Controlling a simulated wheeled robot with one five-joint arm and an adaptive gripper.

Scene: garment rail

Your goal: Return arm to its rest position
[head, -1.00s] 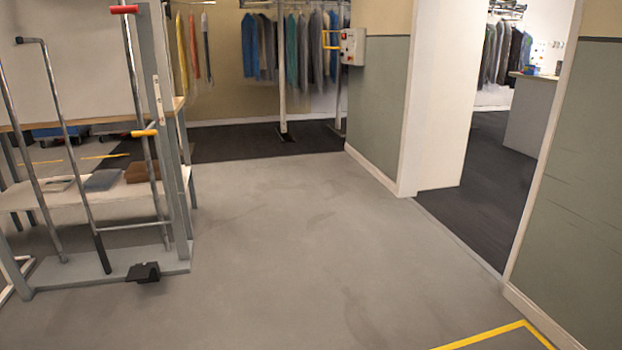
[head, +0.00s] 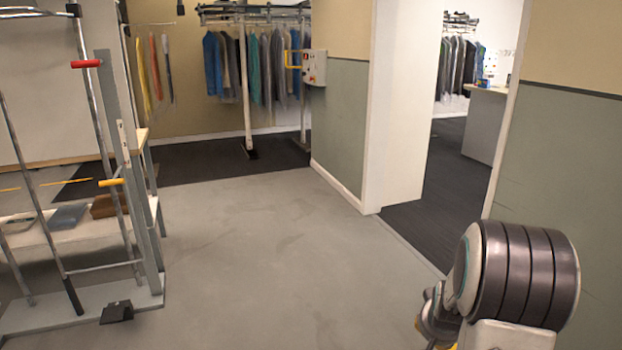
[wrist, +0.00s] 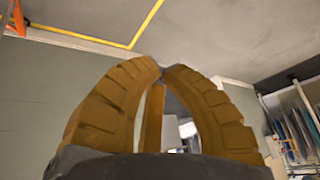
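My gripper (wrist: 163,70) shows in the wrist view with its two ribbed yellow-brown fingers curving together. Their tips meet or nearly meet, and nothing is seen held between them. An upright orange-brown strip shows in the gap behind the tips; I cannot tell what it is. In the head view, my arm (head: 520,272) shows at the lower right as a dark banded joint with pale parts. The far end of the arm there is mostly cut off by the bottom edge.
A metal rack (head: 128,200) with red and yellow handles stands at the left. Garments (head: 270,65) hang on a rail at the back, near a control box (head: 314,68). A doorway and green-grey wall (head: 567,170) are at the right. The middle floor (head: 250,230) is clear.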

